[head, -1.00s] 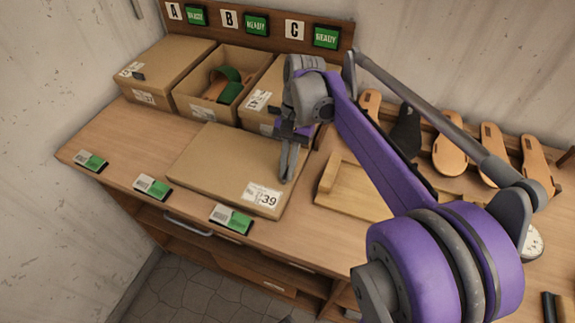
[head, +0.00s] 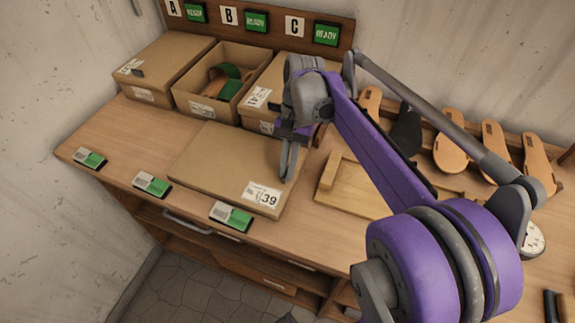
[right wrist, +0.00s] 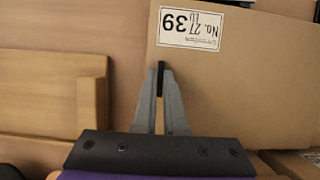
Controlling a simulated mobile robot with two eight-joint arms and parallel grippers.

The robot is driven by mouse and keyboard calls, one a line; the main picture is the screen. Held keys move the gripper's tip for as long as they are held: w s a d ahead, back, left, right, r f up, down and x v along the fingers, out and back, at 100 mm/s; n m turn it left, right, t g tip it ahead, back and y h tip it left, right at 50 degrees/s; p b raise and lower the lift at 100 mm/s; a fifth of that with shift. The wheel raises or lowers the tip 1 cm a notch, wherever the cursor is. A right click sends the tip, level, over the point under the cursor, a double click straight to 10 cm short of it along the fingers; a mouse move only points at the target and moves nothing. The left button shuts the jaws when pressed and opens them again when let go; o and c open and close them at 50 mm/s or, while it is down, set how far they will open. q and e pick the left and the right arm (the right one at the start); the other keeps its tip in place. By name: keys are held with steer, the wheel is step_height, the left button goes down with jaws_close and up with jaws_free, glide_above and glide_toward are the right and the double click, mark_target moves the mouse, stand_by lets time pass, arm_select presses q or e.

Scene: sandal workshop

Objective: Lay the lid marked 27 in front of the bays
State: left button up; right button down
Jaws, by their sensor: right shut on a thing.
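The flat brown cardboard lid (head: 222,165) lies level at the front of the workbench, before the boxes in the bays. Its white label (head: 262,194) shows 39 in the head view; in the right wrist view the label (right wrist: 190,29) reads No. 27, EU 39. Whether the lid's underside fully touches the bench is hard to tell. My left gripper is not in view.
Bay A holds a covered box (head: 165,65), bay B an open box (head: 205,105) with a green-strapped sandal (head: 222,85), bay C a covered box (head: 262,95) partly behind my gripper. Several green-and-white tags (head: 151,185) line the front edge. A wooden tray (head: 350,195) stands right of the lid.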

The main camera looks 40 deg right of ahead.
steer(key=shift+f, duration=0.2)
steer(key=c, duration=0.9)
jaws_free()
steer(key=v, duration=1.1)
steer(key=shift+p, duration=0.4)
